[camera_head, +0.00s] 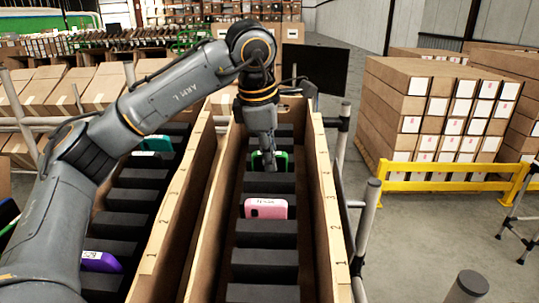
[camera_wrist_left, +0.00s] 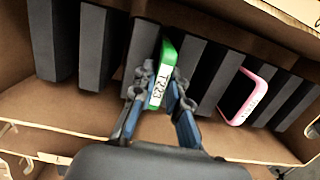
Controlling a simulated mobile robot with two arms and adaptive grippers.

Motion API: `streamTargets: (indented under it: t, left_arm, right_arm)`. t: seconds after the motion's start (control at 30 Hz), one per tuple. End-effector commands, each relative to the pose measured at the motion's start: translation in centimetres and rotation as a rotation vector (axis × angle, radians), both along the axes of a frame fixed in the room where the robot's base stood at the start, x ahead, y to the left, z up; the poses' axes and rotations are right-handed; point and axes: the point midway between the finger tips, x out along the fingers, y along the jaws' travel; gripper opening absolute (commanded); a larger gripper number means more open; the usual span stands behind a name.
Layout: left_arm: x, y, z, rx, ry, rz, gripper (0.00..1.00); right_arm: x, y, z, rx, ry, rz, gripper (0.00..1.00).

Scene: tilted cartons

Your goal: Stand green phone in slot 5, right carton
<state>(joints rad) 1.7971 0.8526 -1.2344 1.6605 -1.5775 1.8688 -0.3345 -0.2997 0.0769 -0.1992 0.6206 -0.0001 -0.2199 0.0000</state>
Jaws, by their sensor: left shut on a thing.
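The green phone (camera_head: 284,160) stands near the far end of the right carton (camera_head: 328,215), among its dark dividers. In the left wrist view the green phone (camera_wrist_left: 166,65) shows a white label reading T223. My left gripper (camera_head: 266,166) reaches down into the right carton. In the wrist view its fingers (camera_wrist_left: 160,92) are shut on the phone, one on each side. I cannot tell how deep the phone sits between the dividers. My right gripper is not in view.
A pink phone (camera_head: 266,209) stands nearer in the right carton, a few dividers from the green one. The left carton (camera_head: 172,215) holds a purple phone (camera_head: 101,261) and a teal one (camera_head: 158,143). Metal posts and a yellow rail (camera_head: 440,172) are to the right.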

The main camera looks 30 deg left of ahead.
Motion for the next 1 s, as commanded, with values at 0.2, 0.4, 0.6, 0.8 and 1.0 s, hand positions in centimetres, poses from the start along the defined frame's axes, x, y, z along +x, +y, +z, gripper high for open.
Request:
streamTargets:
  t: [0.2,0.4,0.6,0.8,1.0]
  left_arm:
    - [0.04,0.01,-0.06,0.000,-0.001,0.000,0.00]
    - [0.03,0.00,-0.06,0.000,-0.001,0.000,0.00]
    - [0.03,0.00,-0.07,0.000,-0.001,0.000,0.40]
    - [0.02,0.00,-0.09,0.000,0.000,0.000,0.40]
    - [-0.12,-0.03,0.67,-0.001,-0.003,0.000,0.40]
  right_arm:
    - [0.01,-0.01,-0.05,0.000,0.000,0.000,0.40]
    - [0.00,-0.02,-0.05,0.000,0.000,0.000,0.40]
    - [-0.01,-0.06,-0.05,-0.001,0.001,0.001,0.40]
    - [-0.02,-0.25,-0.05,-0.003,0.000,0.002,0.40]
    - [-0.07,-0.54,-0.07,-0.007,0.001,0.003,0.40]
